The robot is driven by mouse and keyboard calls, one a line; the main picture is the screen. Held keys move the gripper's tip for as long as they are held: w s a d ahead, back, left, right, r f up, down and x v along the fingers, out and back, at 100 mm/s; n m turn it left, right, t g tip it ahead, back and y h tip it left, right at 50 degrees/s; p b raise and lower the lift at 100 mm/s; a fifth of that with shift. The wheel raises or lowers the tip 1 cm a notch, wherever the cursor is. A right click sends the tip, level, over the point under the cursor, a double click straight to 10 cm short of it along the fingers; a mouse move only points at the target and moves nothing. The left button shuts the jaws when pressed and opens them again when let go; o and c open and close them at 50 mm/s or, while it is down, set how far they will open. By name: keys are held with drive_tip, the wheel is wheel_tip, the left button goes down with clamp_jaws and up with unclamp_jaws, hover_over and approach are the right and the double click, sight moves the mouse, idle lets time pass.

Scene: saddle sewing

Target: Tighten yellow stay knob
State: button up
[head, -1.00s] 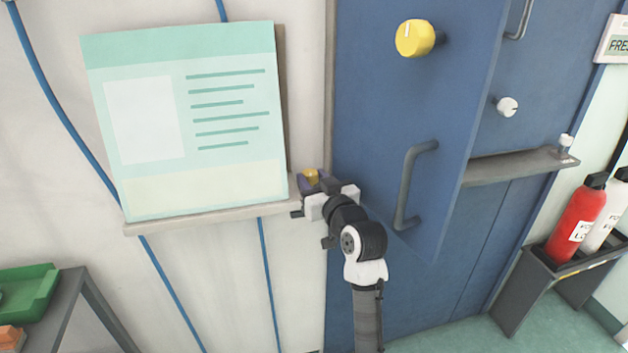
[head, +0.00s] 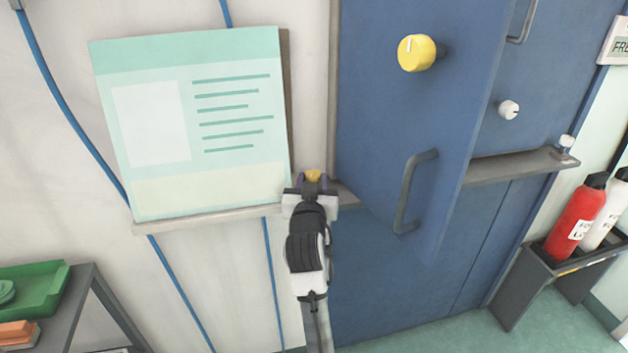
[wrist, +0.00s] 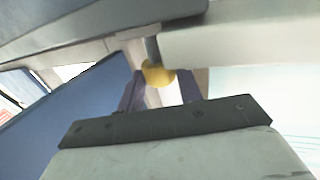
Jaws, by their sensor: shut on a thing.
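A small yellow knob (head: 313,175) sits by the ledge between the wall board and the blue door. My gripper (head: 313,181) is at this knob, with one purple finger on each side, shut on it. In the wrist view the yellow knob (wrist: 158,75) shows on a short grey stem, between the purple fingers (wrist: 158,91). The finger contact itself is partly hidden by the gripper body. A much larger yellow knob (head: 416,53) with a pale mark is on the blue door, apart from my gripper.
The blue door (head: 380,130) stands open on the right, with a grey handle (head: 415,190) near my arm. A pale board (head: 190,120) rests on the ledge (head: 200,219) at left. A red extinguisher (head: 575,218) stands at far right.

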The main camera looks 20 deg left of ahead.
drive_tip(key=shift+f+m+h, duration=0.1)
drive_tip(key=shift+m+h, duration=0.3)
drive_tip(key=shift+h, duration=0.2)
drive_tip(key=o, duration=1)
drive_tip(key=shift+s+a, duration=0.1)
drive_tip(key=shift+s, duration=0.15)
